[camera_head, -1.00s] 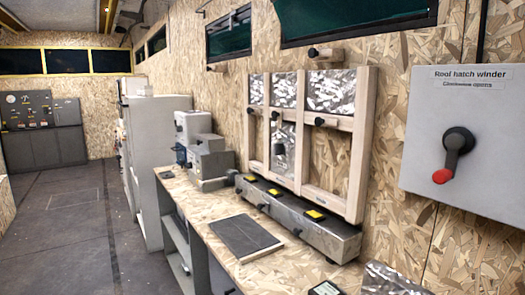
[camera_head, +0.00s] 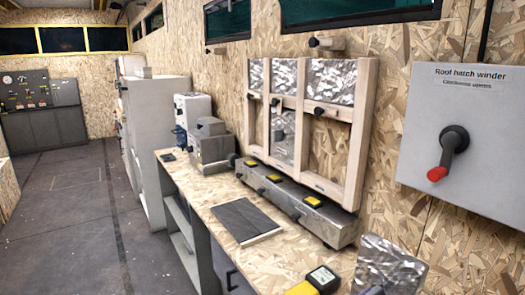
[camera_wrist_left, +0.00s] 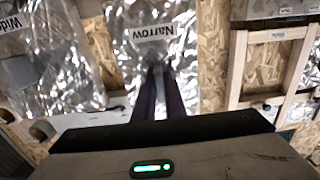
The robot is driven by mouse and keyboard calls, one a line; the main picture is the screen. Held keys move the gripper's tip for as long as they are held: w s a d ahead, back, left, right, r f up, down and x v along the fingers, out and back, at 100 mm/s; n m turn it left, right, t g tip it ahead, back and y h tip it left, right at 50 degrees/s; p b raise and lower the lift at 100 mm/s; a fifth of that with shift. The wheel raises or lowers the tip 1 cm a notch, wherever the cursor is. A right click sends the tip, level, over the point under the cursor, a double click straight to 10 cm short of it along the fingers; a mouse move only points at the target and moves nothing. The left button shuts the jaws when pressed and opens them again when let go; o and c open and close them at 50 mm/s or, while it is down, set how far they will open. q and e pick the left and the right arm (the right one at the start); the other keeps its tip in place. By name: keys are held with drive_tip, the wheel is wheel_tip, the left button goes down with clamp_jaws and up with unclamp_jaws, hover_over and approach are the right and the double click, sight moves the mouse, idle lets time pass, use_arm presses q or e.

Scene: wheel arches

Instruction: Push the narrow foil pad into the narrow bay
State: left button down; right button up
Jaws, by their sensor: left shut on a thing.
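In the left wrist view, a crinkled silver foil pad (camera_wrist_left: 185,65) carries an upside-down "Narrow" label. My left gripper (camera_wrist_left: 157,78) has its dark fingers together against this pad, shut on it; the grip point itself is hard to see. In the head view, a foil pad (camera_head: 388,268) stands tilted at the lower right, its label not readable. The wooden frame (camera_head: 354,140) stands against the wall. Its narrow lower left bay (camera_head: 258,125) and wide lower right bay (camera_head: 325,150) show bare board; the lower middle bay holds foil. My right gripper is not in view.
A metal box (camera_head: 335,232) with yellow latches runs below the frame. A dark board (camera_head: 245,220) and a yellow-black device (camera_head: 322,279) are on the bench (camera_head: 207,190). A winder with a red handle (camera_head: 440,170) is at right. A "Wide" foil pad (camera_wrist_left: 55,60) shows at wrist view left.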

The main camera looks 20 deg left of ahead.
use_arm(q)
drive_tip(key=s+a+r, duration=0.2)
drive_tip(key=s+a, duration=0.2)
drive_tip(key=s, duration=0.1)
drive_tip(key=shift+s+r, duration=0.2)
drive_tip(key=shift+r, duration=0.2)
drive_tip(key=shift+f, duration=0.1)
